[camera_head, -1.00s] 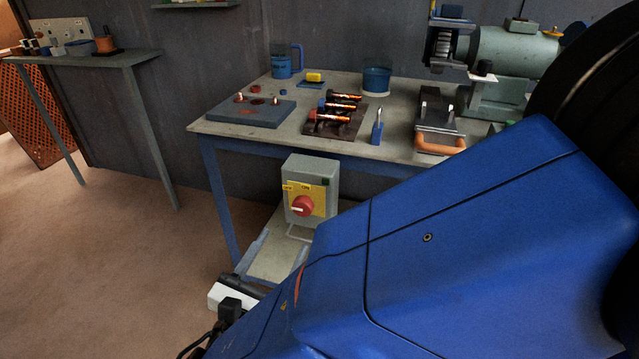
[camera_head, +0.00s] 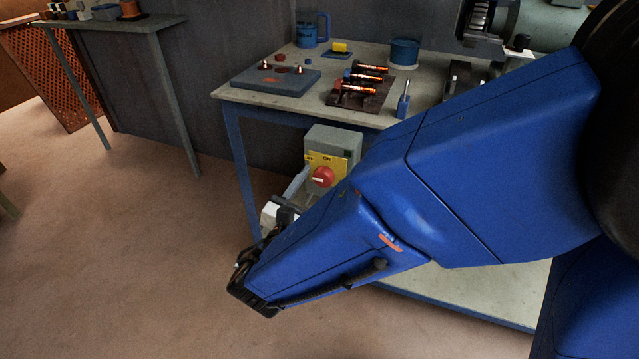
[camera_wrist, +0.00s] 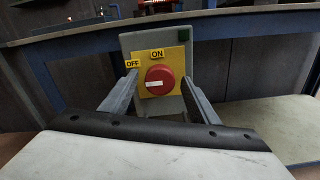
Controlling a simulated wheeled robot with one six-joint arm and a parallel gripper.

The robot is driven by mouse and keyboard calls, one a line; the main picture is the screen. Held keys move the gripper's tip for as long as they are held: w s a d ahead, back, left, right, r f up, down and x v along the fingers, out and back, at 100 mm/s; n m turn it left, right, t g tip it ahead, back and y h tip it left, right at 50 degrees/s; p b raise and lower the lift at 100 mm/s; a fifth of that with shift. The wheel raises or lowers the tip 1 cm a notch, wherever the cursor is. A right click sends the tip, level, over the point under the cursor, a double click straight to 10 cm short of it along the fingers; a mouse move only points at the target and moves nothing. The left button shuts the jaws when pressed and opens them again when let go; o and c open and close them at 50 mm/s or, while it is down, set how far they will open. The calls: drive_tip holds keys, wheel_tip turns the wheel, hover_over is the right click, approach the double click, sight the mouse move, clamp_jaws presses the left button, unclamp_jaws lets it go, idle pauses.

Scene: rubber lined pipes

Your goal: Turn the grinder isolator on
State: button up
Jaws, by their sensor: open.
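The grinder isolator is a grey box (camera_head: 345,140) below the workbench, with a yellow plate and a red rotary knob (camera_head: 322,177). In the wrist view the box (camera_wrist: 180,42) faces me, with an OFF label (camera_wrist: 133,64) left of the knob and an ON label (camera_wrist: 157,54) above it. The knob (camera_wrist: 160,80) has a white mark lying nearly level on its left side, on the OFF side. My gripper (camera_wrist: 160,79) is open, with one finger on each side of the knob in the picture. I cannot tell whether the fingertips touch it. My arm hides part of the box's surroundings in the head view.
The workbench (camera_head: 290,98) stands above the isolator, carrying a blue mug, a blue pot and a block with several rods. Its blue leg (camera_head: 240,165) is left of the box. A lower shelf (camera_head: 480,300) runs under the bench. The floor at left is clear.

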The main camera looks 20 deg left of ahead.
drive_tip(key=c, duration=1)
drive_tip(key=shift+c, duration=0.2)
drive_tip(key=shift+m, duration=0.4)
drive_tip(key=m, duration=0.3)
drive_tip(key=shift+m, duration=0.4)
drive_tip(key=m, duration=0.4)
drive_tip(key=shift+m, duration=0.3)
drive_tip(key=m, duration=0.4)
drive_tip(key=shift+m, duration=2.2)
drive_tip(key=shift+f, duration=0.1)
